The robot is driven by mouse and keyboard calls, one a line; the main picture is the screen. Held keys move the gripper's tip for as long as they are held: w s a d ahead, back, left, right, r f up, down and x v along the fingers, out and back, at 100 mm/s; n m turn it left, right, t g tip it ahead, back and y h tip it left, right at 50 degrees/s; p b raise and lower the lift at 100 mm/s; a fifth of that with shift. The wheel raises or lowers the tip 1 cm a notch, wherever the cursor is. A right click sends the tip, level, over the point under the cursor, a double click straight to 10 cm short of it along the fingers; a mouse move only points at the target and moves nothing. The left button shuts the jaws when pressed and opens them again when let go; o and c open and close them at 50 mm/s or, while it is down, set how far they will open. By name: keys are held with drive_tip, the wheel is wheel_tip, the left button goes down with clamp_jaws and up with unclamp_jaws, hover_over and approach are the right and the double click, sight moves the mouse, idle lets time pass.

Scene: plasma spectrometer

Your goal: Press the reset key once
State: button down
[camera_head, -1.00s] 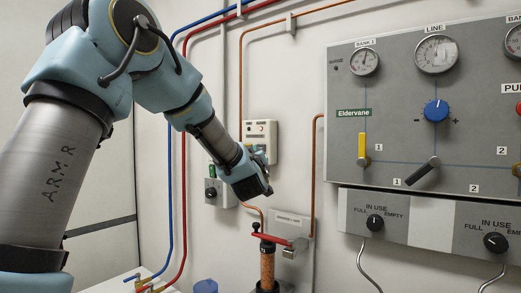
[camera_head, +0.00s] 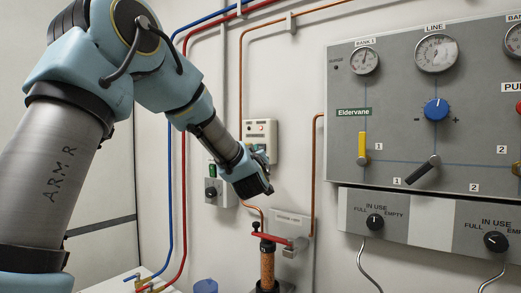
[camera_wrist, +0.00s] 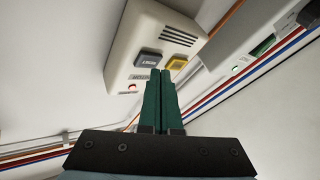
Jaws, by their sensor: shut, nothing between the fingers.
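A cream wall box (camera_wrist: 133,42) fills the upper middle of the wrist view. It carries a dark grey key (camera_wrist: 147,60) with pale upside-down lettering that looks like RESET, and a yellow key (camera_wrist: 175,63) beside it. My gripper (camera_wrist: 160,71) is shut and empty, its green fingers pointing at the box. In the picture the fingertips lie just below the two keys, between them; I cannot tell whether they touch anything. In the head view the box (camera_head: 260,132) is on the back wall, its lower part hidden by my arm.
A red indicator (camera_wrist: 132,88) sits on the box. A copper-coloured column with a red lever (camera_head: 268,238) stands below. The grey gauge panel (camera_head: 400,125) is to the right.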

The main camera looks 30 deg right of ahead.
drive_tip(key=shift+w+d, duration=0.1)
drive_tip(key=shift+d, duration=0.1)
drive_tip(key=shift+w+d+b, duration=0.15)
drive_tip(key=shift+d+b, duration=0.15)
drive_tip(key=shift+d, duration=0.05)
idle(0.6)
drive_tip(key=shift+a, duration=0.15)
drive_tip(key=shift+s+a+b, duration=0.3)
drive_tip(key=shift+a+b, duration=0.25)
drive_tip(key=shift+b, duration=0.05)
drive_tip(key=shift+s+a+b, duration=0.4)
drive_tip(key=shift+a+b, duration=0.05)
drive_tip(key=shift+a, duration=0.3)
drive_tip(key=shift+s+a+b, duration=0.4)
drive_tip(key=shift+a+b, duration=0.1)
drive_tip(key=shift+a, duration=0.25)
drive_tip(key=shift+s+a+b, duration=0.4)
drive_tip(key=shift+a+b, duration=0.05)
drive_tip(key=shift+a, duration=0.3)
